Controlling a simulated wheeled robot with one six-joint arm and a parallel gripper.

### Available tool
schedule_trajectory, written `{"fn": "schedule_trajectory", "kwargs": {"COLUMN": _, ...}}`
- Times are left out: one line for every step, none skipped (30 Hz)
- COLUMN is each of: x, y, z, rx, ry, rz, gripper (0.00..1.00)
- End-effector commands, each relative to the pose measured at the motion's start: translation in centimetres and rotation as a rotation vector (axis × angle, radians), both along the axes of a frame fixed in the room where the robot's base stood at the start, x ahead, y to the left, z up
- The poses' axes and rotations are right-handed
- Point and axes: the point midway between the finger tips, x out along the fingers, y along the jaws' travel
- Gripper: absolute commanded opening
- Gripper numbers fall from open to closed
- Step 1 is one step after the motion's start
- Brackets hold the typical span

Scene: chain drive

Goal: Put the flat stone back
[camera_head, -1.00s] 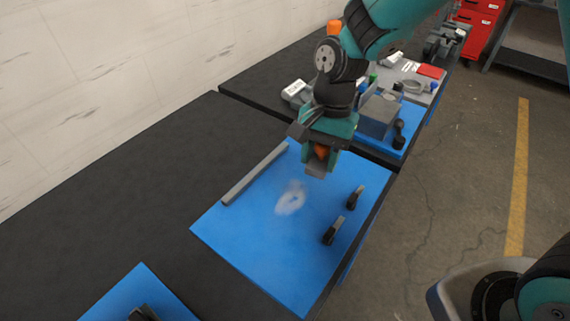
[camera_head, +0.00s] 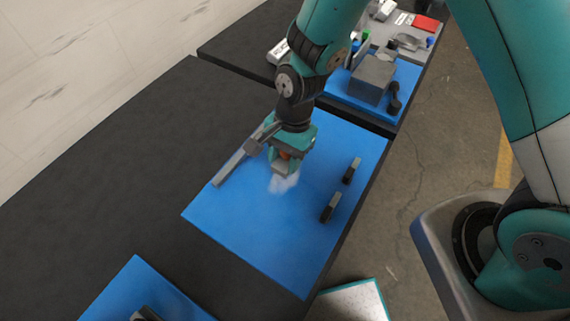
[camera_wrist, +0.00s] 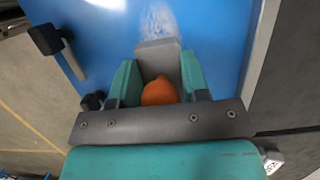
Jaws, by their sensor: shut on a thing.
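My gripper (camera_head: 286,158) is shut on a grey block with an orange knob, which looks like the flat stone (camera_head: 282,169). In the wrist view the stone (camera_wrist: 158,58) sits between the two teal fingers of my gripper (camera_wrist: 159,76), its orange knob close to the palm. The stone is over the blue mat (camera_head: 260,235), beside a pale smudge (camera_head: 285,184) that it partly hides in the head view. I cannot tell whether the stone touches the mat.
A grey bar (camera_head: 232,170) lies along the mat's left edge, close to my gripper. Two dark-handled tools (camera_head: 331,207) (camera_head: 352,170) lie on the right side. Beyond a gap, a grey box (camera_head: 372,78) stands on another blue mat. The mat's front is clear.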

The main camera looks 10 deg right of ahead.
Motion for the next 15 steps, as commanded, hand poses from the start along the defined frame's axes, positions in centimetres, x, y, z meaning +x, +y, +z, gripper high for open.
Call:
{"fn": "schedule_trajectory", "kwargs": {"x": 0.0, "y": 0.0, "z": -0.3, "rx": -0.001, "ry": 0.001, "rz": 0.000, "gripper": 0.20}}
{"fn": "schedule_trajectory", "kwargs": {"x": 0.0, "y": 0.0, "z": -0.5, "rx": 0.000, "ry": 0.001, "rz": 0.001, "gripper": 0.20}}
{"fn": "schedule_trajectory", "kwargs": {"x": 0.0, "y": 0.0, "z": -0.9, "rx": 0.000, "ry": 0.002, "rz": 0.001, "gripper": 0.20}}
{"fn": "schedule_trajectory", "kwargs": {"x": -0.1, "y": 0.0, "z": -1.3, "rx": -0.001, "ry": 0.003, "rz": 0.001, "gripper": 0.20}}
{"fn": "schedule_trajectory", "kwargs": {"x": -0.1, "y": 0.0, "z": -1.7, "rx": -0.001, "ry": 0.003, "rz": 0.001, "gripper": 0.20}}
{"fn": "schedule_trajectory", "kwargs": {"x": -0.1, "y": 0.0, "z": -2.3, "rx": -0.001, "ry": 0.004, "rz": 0.001, "gripper": 0.20}}
{"fn": "schedule_trajectory", "kwargs": {"x": -0.1, "y": 0.0, "z": -2.8, "rx": -0.001, "ry": 0.003, "rz": 0.001, "gripper": 0.20}}
{"fn": "schedule_trajectory", "kwargs": {"x": -0.1, "y": 0.0, "z": -3.2, "rx": -0.001, "ry": 0.003, "rz": 0.001, "gripper": 0.20}}
{"fn": "schedule_trajectory", "kwargs": {"x": -0.1, "y": 0.0, "z": -3.7, "rx": -0.001, "ry": 0.003, "rz": 0.001, "gripper": 0.20}}
{"fn": "schedule_trajectory", "kwargs": {"x": -0.1, "y": 0.0, "z": -4.0, "rx": -0.001, "ry": 0.003, "rz": 0.001, "gripper": 0.20}}
{"fn": "schedule_trajectory", "kwargs": {"x": -0.1, "y": 0.0, "z": -4.2, "rx": -0.001, "ry": 0.002, "rz": 0.001, "gripper": 0.20}}
{"fn": "schedule_trajectory", "kwargs": {"x": 0.0, "y": 0.0, "z": -4.4, "rx": 0.000, "ry": 0.000, "rz": 0.000, "gripper": 0.20}}
{"fn": "schedule_trajectory", "kwargs": {"x": 0.0, "y": 0.0, "z": -4.4, "rx": 0.001, "ry": -0.001, "rz": 0.000, "gripper": 0.20}}
{"fn": "schedule_trajectory", "kwargs": {"x": 0.0, "y": 0.0, "z": -4.4, "rx": 0.002, "ry": -0.002, "rz": 0.000, "gripper": 0.20}}
{"fn": "schedule_trajectory", "kwargs": {"x": 0.0, "y": 0.0, "z": -4.4, "rx": 0.002, "ry": -0.002, "rz": 0.000, "gripper": 0.20}}
